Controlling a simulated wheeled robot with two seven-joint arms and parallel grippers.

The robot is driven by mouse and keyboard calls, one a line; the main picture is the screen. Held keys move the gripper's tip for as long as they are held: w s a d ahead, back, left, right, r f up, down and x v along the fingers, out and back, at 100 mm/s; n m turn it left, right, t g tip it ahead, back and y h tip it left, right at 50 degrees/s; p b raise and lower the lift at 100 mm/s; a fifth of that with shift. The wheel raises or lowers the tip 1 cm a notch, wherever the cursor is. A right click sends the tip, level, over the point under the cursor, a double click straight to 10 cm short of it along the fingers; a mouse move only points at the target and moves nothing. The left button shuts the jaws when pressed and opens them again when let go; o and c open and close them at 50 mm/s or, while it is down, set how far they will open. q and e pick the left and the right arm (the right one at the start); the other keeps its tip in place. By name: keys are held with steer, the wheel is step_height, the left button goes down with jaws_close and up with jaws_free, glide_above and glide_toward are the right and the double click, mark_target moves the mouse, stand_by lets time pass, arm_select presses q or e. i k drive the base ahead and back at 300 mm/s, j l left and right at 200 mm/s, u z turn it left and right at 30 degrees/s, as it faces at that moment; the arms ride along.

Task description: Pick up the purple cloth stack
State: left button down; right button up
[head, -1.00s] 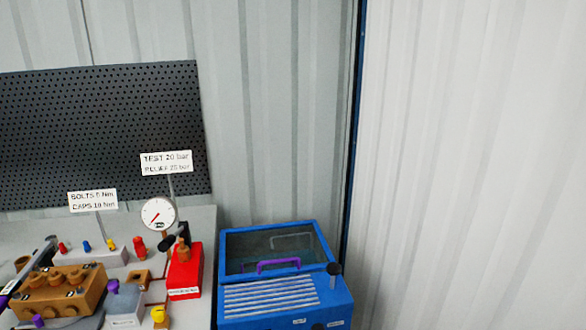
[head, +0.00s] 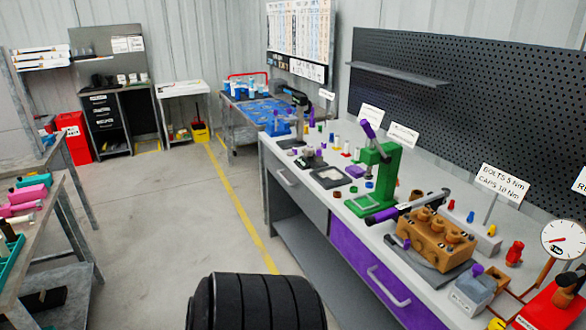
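I cannot make out a purple cloth stack for certain. A small purple item (head: 355,172) lies on the workbench behind the green press (head: 378,178), too small to identify. Pink items (head: 28,194) lie on the table at the left edge; I cannot tell whether they are cloth. Neither of my grippers is in view.
The grey workbench (head: 335,208) with a purple drawer (head: 368,270) runs along the right and holds a brown pump block (head: 436,238). A blue-topped cart (head: 250,106) stands behind it. Open floor (head: 185,215) with a yellow line lies between bench and left table.

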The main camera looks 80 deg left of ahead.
mark_target(354, 170)
steer(key=j+u, duration=0.1)
steer(key=u, duration=2)
